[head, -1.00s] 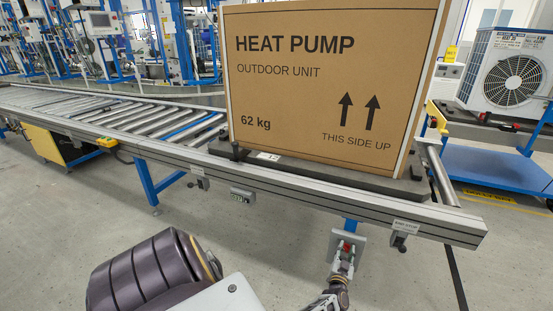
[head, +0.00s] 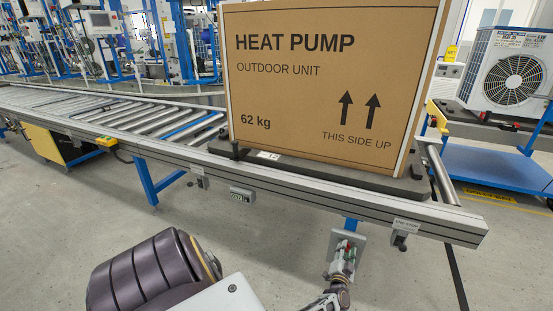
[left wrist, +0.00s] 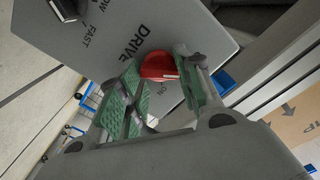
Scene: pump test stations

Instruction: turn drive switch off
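The red drive switch (left wrist: 158,66) is a knob on a grey panel (left wrist: 205,35) marked DRIVE, in the left wrist view. The word ON is printed beside it, and a pale mark on the knob faces that word. My left gripper (left wrist: 160,68) has its green-padded fingers on either side of the knob, very close to it; whether both pads press on it I cannot tell. In the head view the left gripper (head: 345,258) is at the small panel (head: 347,243) below the conveyor's front rail, largely covering the switch. My right gripper is not in view.
A second dark knob (left wrist: 65,8) sits on the same panel by the word FAST. Above is the roller conveyor (head: 130,120) with a large heat pump carton (head: 330,80). A blue cart (head: 490,165) stands at right. The floor in front is clear.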

